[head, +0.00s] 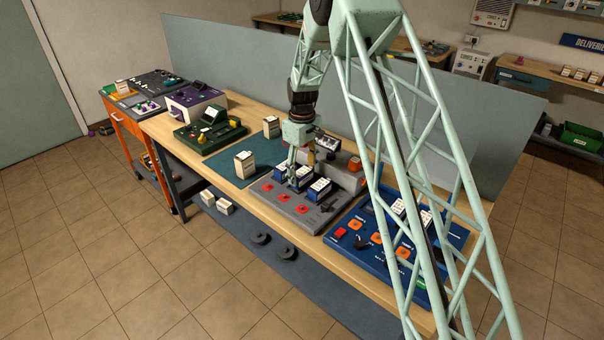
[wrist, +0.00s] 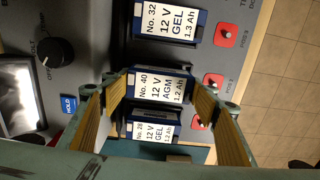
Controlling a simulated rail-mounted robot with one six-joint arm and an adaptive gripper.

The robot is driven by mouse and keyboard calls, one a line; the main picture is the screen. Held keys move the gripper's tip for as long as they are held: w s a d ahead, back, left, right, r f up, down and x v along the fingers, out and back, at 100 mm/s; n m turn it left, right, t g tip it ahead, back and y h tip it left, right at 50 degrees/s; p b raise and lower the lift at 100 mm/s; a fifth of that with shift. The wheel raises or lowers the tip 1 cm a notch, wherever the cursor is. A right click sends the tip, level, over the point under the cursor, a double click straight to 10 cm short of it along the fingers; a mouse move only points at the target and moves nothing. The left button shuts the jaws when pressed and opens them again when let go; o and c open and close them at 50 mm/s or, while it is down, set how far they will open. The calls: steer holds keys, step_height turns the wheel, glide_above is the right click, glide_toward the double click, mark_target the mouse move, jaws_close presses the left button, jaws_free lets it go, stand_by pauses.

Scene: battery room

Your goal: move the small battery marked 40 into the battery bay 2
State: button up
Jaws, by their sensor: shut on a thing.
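The battery marked No. 40 (wrist: 162,87), with a blue case and white AGM label, is in the middle of a row of three on the grey station (head: 268,207). My gripper (wrist: 158,82) has its yellow-padded fingers shut on its two sides. In the head view my gripper (head: 294,178) reaches down onto the row. I cannot tell whether the battery is raised from its slot. Battery No. 32 (wrist: 168,20) stands on one side and battery No. 28 (wrist: 152,131) close on the other.
A blue station (head: 343,243) with orange buttons and white-labelled batteries stands to the right, partly hidden by my arm. Red buttons (wrist: 226,36) line the grey station's front. A teal mat (head: 225,168) with cream batteries (head: 244,164) lies left. A grey partition (head: 230,60) runs behind.

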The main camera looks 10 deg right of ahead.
mark_target(302, 172)
steer(key=shift+f, duration=0.5)
stand_by(0.5)
steer(key=o, duration=0.9)
steer(key=shift+f, duration=0.1)
steer(key=shift+r+p, duration=1.7)
steer(key=shift+r, duration=3.8)
